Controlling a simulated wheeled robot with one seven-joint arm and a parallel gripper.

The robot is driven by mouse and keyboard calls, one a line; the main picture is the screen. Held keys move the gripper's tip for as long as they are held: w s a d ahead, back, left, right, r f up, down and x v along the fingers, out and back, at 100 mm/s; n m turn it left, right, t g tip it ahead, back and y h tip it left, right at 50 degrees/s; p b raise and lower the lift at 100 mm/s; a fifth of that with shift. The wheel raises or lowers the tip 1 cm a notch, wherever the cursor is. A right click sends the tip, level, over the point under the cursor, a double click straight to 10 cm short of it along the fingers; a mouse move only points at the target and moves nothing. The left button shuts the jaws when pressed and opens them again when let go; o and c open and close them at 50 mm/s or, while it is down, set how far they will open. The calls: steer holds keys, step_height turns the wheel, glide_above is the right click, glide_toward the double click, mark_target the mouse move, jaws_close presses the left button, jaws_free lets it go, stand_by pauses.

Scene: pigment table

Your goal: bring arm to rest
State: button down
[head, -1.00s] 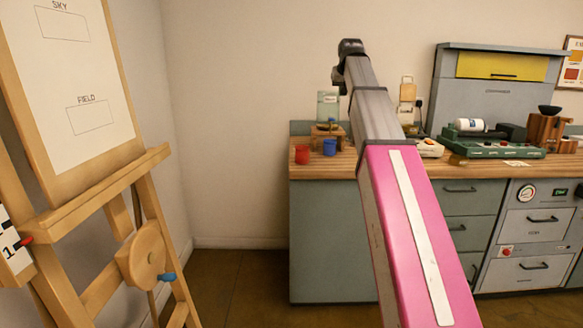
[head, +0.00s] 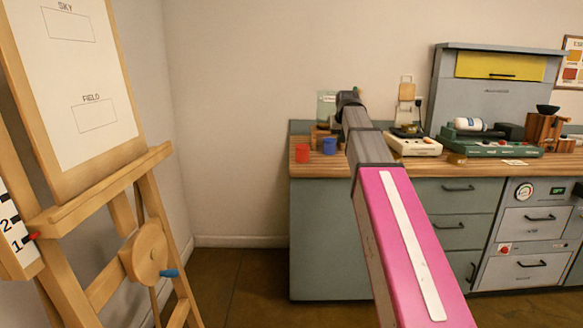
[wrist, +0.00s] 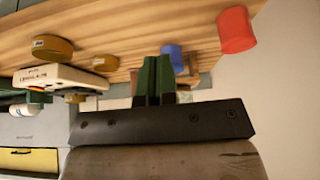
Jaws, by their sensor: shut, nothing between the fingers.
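My arm reaches forward across the head view, its pink link in front and its grey end over the left part of the wooden counter (head: 470,165). My gripper (wrist: 153,80) shows in the wrist view as two green fingers pressed together, empty. The wrist view is upside down. In it the fingers are near a blue cup (wrist: 172,57), with a red cup (wrist: 236,30) farther right. I cannot tell whether they touch anything.
The red cup (head: 302,153) and blue cup (head: 329,146) stand at the counter's left end. A white device (head: 412,145) and green machine (head: 485,140) stand to the right. A wooden easel (head: 150,255) is at the left. Floor between easel and cabinet is clear.

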steer(key=s+f+g, duration=0.1)
steer(key=s+f, duration=0.4)
steer(key=f, duration=0.8)
steer(key=s+f+g, duration=0.2)
steer(key=s+f, duration=0.4)
steer(key=f, duration=0.7)
steer(key=s+f+g, duration=0.2)
steer(key=s+f, duration=1.7)
steer(key=f, duration=0.1)
steer(key=shift+s+a+g, duration=0.15)
steer(key=shift+s+g, duration=0.1)
steer(key=shift+g, duration=0.15)
